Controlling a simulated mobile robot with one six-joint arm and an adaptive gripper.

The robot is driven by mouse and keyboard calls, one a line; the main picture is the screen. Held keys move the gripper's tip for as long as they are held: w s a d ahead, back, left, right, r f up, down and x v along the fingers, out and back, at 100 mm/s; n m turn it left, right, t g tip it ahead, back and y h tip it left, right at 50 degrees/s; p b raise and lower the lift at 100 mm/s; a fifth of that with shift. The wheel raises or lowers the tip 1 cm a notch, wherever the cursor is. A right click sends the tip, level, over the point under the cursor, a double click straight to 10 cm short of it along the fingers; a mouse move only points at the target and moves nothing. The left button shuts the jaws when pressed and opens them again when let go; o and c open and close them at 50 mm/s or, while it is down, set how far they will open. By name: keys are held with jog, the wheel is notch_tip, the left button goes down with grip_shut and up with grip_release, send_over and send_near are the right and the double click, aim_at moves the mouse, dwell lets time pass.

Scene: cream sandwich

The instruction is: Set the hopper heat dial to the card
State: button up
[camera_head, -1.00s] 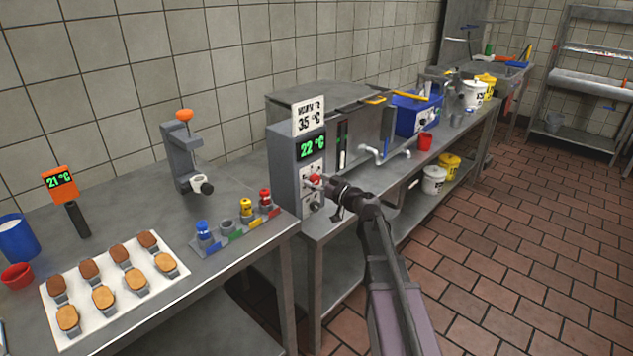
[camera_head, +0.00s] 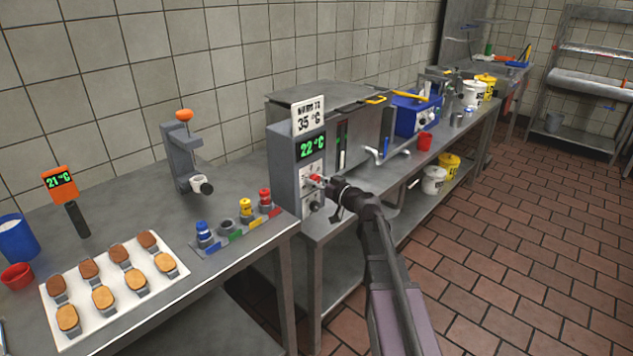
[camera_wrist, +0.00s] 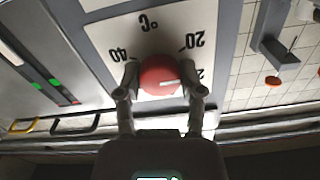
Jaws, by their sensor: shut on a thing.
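The red heat dial (camera_wrist: 160,75) is on the white scale plate (camera_wrist: 110,45) of the grey hopper box. It also shows in the head view (camera_head: 314,180). My gripper (camera_wrist: 160,82) is shut on the dial, one finger on each side. The dial's white mark points right in the wrist view, on the side of the inverted "20"; the inverted "40" is at left. The card (camera_head: 309,116) above the box reads 35 °C, and the green display (camera_head: 311,146) reads 22 °C.
A dark knob (camera_head: 315,206) sits below the dial.

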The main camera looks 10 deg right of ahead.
jog(key=m, duration=0.4)
jog(key=shift+w, duration=0.1)
jog(key=m, duration=0.7)
jog(key=shift+m, duration=0.3)
jog(key=m, duration=0.3)
jog(key=shift+m, duration=0.4)
jog(key=m, duration=1)
jog(key=shift+r+m, duration=0.1)
jog(key=shift+m, duration=0.3)
jog(key=m, duration=0.4)
